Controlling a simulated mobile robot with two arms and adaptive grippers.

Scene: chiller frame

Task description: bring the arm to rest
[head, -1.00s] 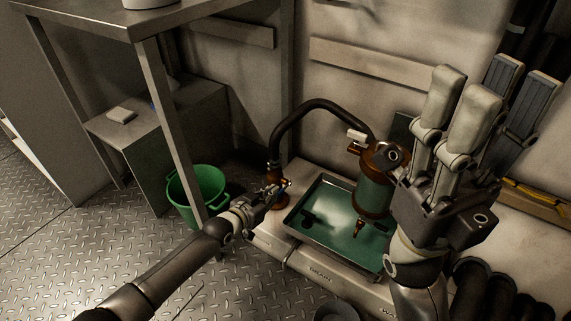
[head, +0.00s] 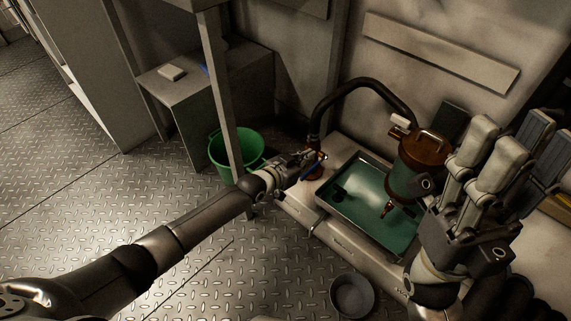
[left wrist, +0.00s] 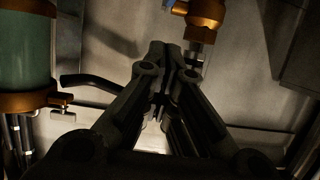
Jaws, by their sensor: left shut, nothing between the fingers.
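My left gripper (head: 308,160) is shut and empty at the end of the outstretched left arm. In the head view it lies in front of the brass fitting (head: 318,172) at the foot of the black hose, partly hiding it; I cannot tell if they touch. The left wrist view shows its closed fingers (left wrist: 165,75), with a brass fitting (left wrist: 205,12) beyond them. My right gripper (head: 505,155) stands raised at the right with its fingers up. Its finger pairs are apart and nothing shows between them.
A brass-capped green cylinder (head: 408,175) stands over a metal tray (head: 335,205) with green liquid. The black hose (head: 360,82) arches behind. A green bucket (head: 240,148) is beside a table leg. A grey bowl (head: 352,295) is on the floor. The plate floor at left is open.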

